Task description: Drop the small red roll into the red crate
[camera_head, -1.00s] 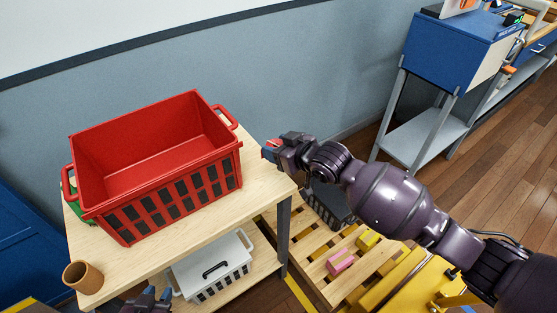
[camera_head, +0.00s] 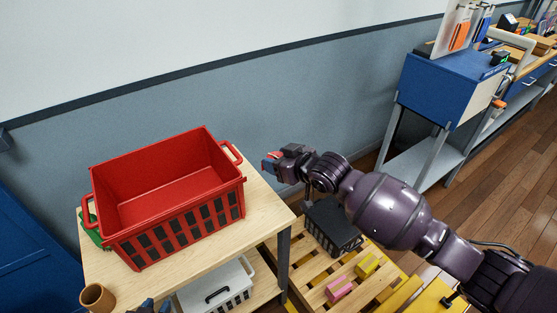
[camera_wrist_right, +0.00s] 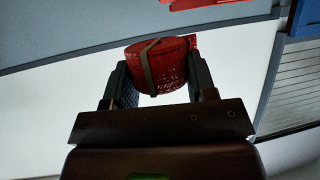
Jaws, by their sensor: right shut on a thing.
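The small red roll (camera_wrist_right: 158,65) has a tan band around it and sits between the two fingers of my right gripper (camera_wrist_right: 158,88) in the right wrist view. In the head view, my right gripper (camera_head: 270,163) is just beyond the right edge of the table, with a bit of red at its tips. The red crate (camera_head: 155,172) stands on the wooden table, open at the top and looking empty. The gripper is to the right of the crate and apart from it. My left gripper (camera_head: 150,306) barely shows at the bottom edge; its fingers cannot be made out.
A brown cup (camera_head: 97,298) stands at the table's (camera_head: 215,260) front left corner. A green thing (camera_head: 92,228) is partly hidden left of the crate. A white crate (camera_head: 215,290) is on the lower shelf. A black crate (camera_head: 332,226) and pink and yellow packs lie on a pallet.

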